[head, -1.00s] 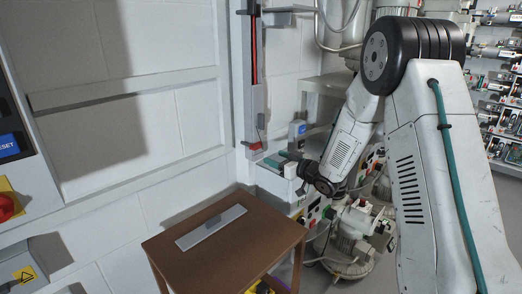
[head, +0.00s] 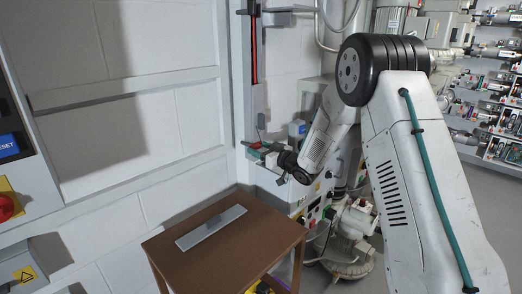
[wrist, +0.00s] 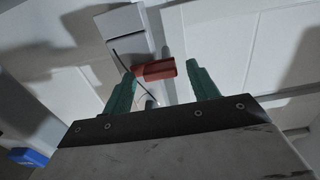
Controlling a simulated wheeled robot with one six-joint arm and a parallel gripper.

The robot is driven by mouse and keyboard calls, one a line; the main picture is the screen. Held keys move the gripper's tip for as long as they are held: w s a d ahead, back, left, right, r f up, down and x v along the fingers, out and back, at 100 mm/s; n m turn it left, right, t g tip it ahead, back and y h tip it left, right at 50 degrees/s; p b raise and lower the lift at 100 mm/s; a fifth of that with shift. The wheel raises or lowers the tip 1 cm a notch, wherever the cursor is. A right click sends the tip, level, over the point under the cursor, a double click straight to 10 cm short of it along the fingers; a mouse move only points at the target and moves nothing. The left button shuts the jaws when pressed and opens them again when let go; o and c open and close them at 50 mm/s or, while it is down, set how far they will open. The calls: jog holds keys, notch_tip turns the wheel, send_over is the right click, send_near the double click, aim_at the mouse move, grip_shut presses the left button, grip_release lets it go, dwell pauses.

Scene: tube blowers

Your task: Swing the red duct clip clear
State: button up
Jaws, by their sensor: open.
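The red duct clip (wrist: 154,70) shows in the wrist view, just beyond and between the two green fingertips of my gripper (wrist: 163,82). It is a short red block at the end of a pale grey duct (wrist: 125,30), with a thin dark wire beside it. My gripper is open, and I cannot tell whether either finger touches the clip. In the head view my gripper (head: 268,150) is at the foot of the wall duct (head: 256,105). The clip is small there, and the gripper partly covers that area.
A brown table (head: 230,240) with a grey flat bar (head: 211,228) on it stands below and left of the gripper. Machinery (head: 345,235) crowds the floor to the right. A panel with a blue reset button (head: 8,145) is at the far left.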

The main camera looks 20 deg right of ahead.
jog(key=c, duration=1)
jog(key=shift+n, duration=0.3)
jog(key=n, duration=0.3)
jog(key=shift+r+n, duration=0.15)
jog(key=shift+n, duration=0.25)
jog(key=n, duration=0.4)
jog(key=shift+s+a+r, duration=0.1)
jog(key=shift+a+r, duration=0.05)
jog(key=n, duration=0.5)
jog(key=shift+s+a+r, duration=0.1)
jog(key=shift+a, duration=0.05)
jog(key=shift+s+a+n, duration=0.1)
jog(key=shift+a+n, duration=0.1)
jog(key=shift+n, duration=2)
